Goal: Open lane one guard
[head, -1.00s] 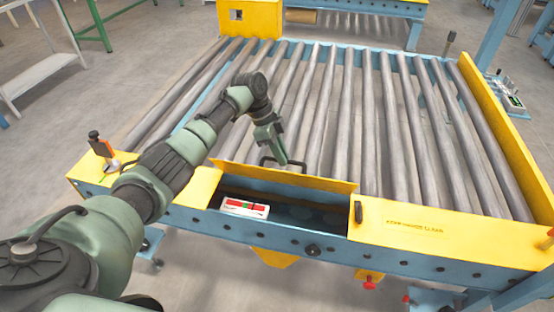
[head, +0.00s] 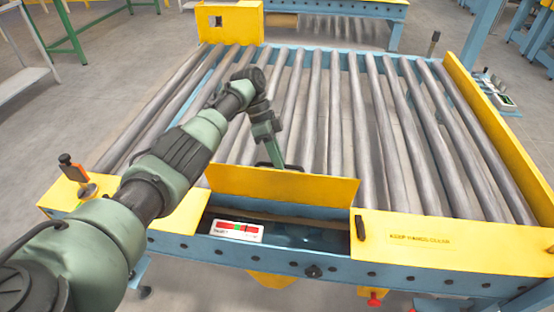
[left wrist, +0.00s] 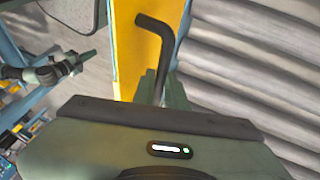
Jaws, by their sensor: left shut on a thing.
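The lane one guard seems to be the yellow flap (head: 310,187) at the front edge of the roller conveyor. It stands tilted up along the back of a dark opening (head: 300,235). My left gripper (head: 277,160) is behind the flap, shut on its dark handle, which is partly hidden in the head view. In the left wrist view the bent dark handle (left wrist: 160,45) rises from my gripper against the yellow flap (left wrist: 133,65). A green-grey arm end (left wrist: 75,67), which looks like my right one, shows small at the left there; its jaws are unclear.
A white device with red and green marks (head: 237,230) sits in the opening. A fixed yellow cover (head: 430,238) with a black latch (head: 360,228) lies to the right. An orange-and-black lever (head: 75,172) stands at the left corner. Rollers (head: 330,110) stretch behind.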

